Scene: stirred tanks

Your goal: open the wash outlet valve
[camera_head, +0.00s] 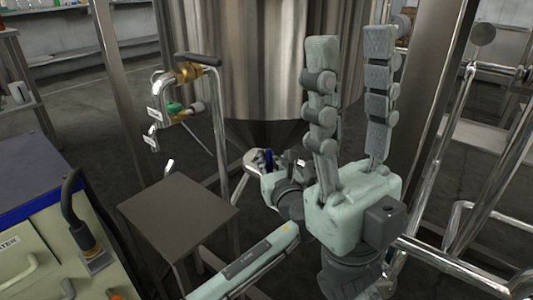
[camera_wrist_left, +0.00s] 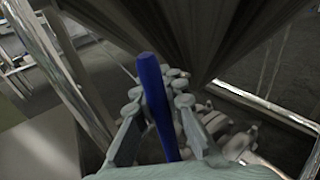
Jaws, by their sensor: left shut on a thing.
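A blue bar-shaped handle, apparently the valve lever, shows in the left wrist view (camera_wrist_left: 153,85), running between the fingers of my left gripper (camera_wrist_left: 158,92). The gripper is shut on it. In the head view, a small part of the blue handle (camera_head: 268,157) shows at my left gripper (camera_head: 262,160), low in front of the tank's cone. The valve body is not clear, being mostly hidden by the gripper and wrist. My right gripper (camera_head: 350,48) is open and empty, fingers pointing up, in front of the tank on the right.
The steel tank (camera_head: 255,60) stands behind on metal legs. Labelled taps on a bent pipe (camera_head: 220,125) stand left of it. A small grey table (camera_head: 178,212) is at front left, beside a cabinet with a black tap (camera_head: 75,215). Steel rails (camera_head: 470,205) run at right.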

